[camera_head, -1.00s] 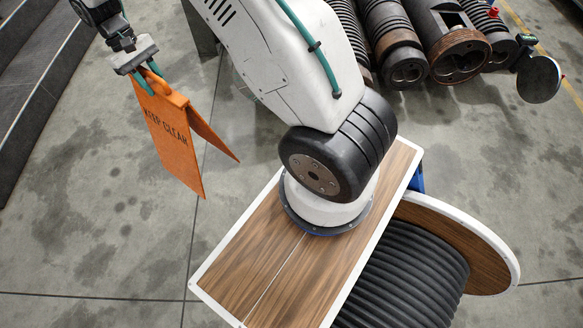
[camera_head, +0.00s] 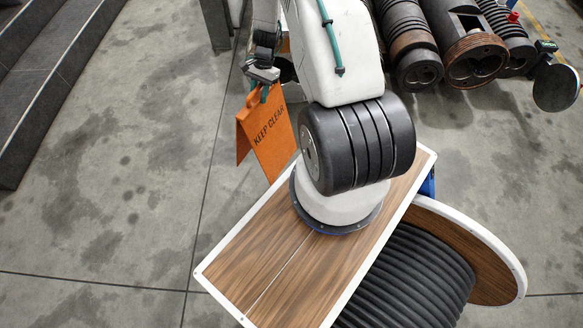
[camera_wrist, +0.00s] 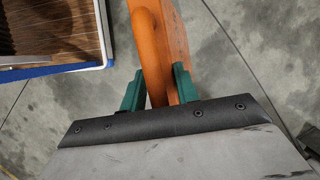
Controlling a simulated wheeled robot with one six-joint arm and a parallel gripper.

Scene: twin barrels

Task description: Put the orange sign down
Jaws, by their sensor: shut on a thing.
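The orange sign (camera_head: 269,136) is a folding A-shaped board with "KEEP CLEAR" on one face. It hangs from my gripper (camera_head: 265,88), left of the wooden top of my base in the head view. The gripper is at the sign's top edge. In the wrist view the green fingers of my gripper (camera_wrist: 158,90) are shut around the orange handle of the sign (camera_wrist: 152,55). The sign's lower edge is partly hidden behind my arm and base, and I cannot tell how high it is above the floor.
Dark steps (camera_head: 50,75) run along the left. Several dark cylindrical machine parts (camera_head: 470,50) lie at the upper right. A grey post (camera_head: 216,22) stands at the top, left of my arm. The concrete floor (camera_head: 120,200) between the steps and my base is clear.

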